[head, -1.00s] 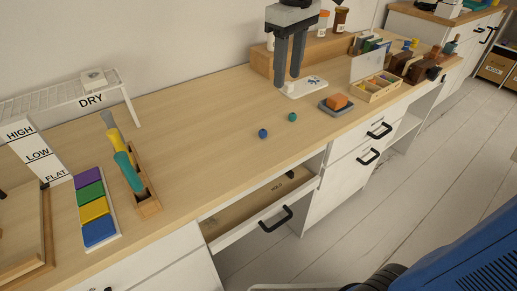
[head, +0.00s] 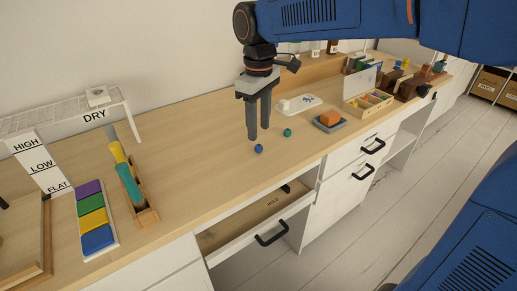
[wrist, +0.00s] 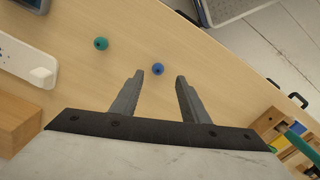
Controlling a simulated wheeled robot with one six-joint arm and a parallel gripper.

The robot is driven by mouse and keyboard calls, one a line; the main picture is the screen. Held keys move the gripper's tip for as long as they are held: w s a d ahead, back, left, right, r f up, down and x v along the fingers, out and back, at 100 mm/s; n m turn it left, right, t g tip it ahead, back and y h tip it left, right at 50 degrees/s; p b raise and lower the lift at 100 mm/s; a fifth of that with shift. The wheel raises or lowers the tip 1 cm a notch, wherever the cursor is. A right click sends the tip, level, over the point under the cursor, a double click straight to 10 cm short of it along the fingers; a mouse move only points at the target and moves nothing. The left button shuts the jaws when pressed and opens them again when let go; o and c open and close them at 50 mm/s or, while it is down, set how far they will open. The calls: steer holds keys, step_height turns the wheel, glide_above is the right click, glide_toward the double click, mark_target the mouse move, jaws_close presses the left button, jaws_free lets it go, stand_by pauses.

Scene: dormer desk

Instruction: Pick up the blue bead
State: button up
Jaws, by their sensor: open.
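The blue bead (head: 259,148) is a small round ball on the wooden desk, left of a green bead (head: 287,132). My gripper (head: 259,138) is open and points down, its fingertips just behind and above the blue bead in the head view. In the wrist view the blue bead (wrist: 158,69) lies ahead of the gap between the two fingers (wrist: 160,74), and nothing is held. The green bead (wrist: 101,44) lies outside the fingers, to the left.
An orange block (head: 330,117) sits on a grey tray right of the beads. A white plate (head: 308,101) lies behind them. An open drawer (head: 265,221) juts out below the desk's front edge. A rack with coloured handles (head: 148,216) stands left. Desk between is clear.

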mark_target(260, 145)
steer(key=shift+w+d+f, duration=0.1)
steer(key=shift+w+f, duration=0.05)
steer(key=shift+f, duration=3.2)
jaws_close()
